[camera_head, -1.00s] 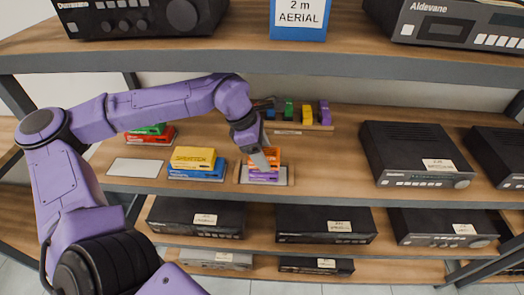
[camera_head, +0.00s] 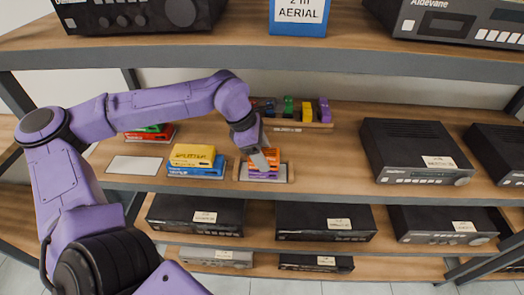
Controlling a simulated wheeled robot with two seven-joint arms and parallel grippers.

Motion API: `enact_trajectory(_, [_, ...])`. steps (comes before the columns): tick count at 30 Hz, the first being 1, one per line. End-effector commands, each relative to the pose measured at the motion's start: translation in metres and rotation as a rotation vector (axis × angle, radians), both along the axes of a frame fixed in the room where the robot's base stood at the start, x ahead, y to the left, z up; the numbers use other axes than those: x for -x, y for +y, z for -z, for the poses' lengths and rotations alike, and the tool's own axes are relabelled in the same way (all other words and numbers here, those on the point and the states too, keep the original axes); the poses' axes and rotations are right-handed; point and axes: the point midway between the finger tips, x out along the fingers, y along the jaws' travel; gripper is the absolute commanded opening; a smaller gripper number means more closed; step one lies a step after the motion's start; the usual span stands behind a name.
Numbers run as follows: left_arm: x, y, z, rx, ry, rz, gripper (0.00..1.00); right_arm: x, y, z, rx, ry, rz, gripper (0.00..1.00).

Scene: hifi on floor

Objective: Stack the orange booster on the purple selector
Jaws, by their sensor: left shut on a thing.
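The orange booster (camera_head: 272,155) is a small orange box on the middle shelf. It sits directly over the purple selector (camera_head: 263,175), a flat purple box, with their edges roughly in line. The selector lies on a pale plate with a wooden edge. My left gripper (camera_head: 262,161) comes down from above and is shut on the orange booster, hiding part of its left side. Any small gap between the two boxes is too small to tell. My right gripper is not in the view.
Left of the stack, a yellow box (camera_head: 193,155) lies on a blue box (camera_head: 196,172). A green box lies on a red box (camera_head: 151,136) farther back. A blank white plate (camera_head: 135,164) is at left. A rack (camera_head: 302,124) of coloured boxes stands behind. A black hi-fi unit (camera_head: 415,153) stands right.

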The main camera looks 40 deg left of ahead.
Motion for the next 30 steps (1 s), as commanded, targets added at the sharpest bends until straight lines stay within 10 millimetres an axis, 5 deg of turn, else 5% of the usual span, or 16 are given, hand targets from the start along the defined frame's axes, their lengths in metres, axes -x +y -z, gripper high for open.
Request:
enact_trajectory(5, [0.0, 0.0, 0.0, 0.001, -0.001, 0.0, 0.29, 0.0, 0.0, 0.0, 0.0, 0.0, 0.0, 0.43])
enact_trajectory(6, [0.0, 0.0, 0.0, 0.001, -0.001, 0.0, 0.73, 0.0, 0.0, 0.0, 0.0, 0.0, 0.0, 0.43])
enact_trajectory(8, [0.0, 0.0, 0.0, 0.0, -0.001, 0.0, 0.93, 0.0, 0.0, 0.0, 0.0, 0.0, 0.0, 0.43])
enact_trajectory(17, [0.0, 0.0, -0.001, 0.0, -0.001, 0.0, 0.93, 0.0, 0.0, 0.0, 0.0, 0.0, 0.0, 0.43])
enact_trajectory(23, [0.005, 0.011, -0.03, 0.002, -0.008, -0.002, 0.93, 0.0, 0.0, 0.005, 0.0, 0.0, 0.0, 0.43])
enact_trajectory(25, [0.01, 0.017, -0.048, 0.003, -0.008, -0.002, 0.93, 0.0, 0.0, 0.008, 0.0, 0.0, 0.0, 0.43])
enact_trajectory(30, [0.037, 0.062, -0.044, 0.009, -0.005, -0.006, 0.93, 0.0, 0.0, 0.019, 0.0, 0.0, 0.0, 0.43])
